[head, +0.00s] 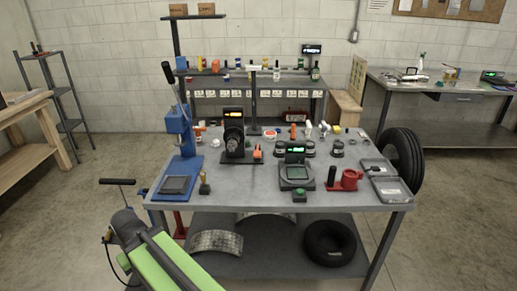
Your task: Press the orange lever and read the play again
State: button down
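An orange lever (257,152) shows low at the right side of a black hub stand (234,143) on the grey workbench (228,193). The stand has a dark round hub on its front and a small lit amber display (233,114) on top. The display's figures are too small to read. My green arm (166,258) is at the lower left, in front of the bench and well apart from the lever. Its dark end is near the bench's left front corner. I cannot make out my gripper's fingers there, or whether they hold anything.
A blue press (180,135) stands left of the hub stand. A scale (296,175), a green button (299,194), a red holder (346,180) and grey cases (390,189) are on the right. A tyre (329,243) lies on the lower shelf. The bench's front middle is mostly clear.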

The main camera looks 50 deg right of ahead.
aim_at(257, 153)
jog(key=i, duration=0.9)
jog(key=u, duration=0.05)
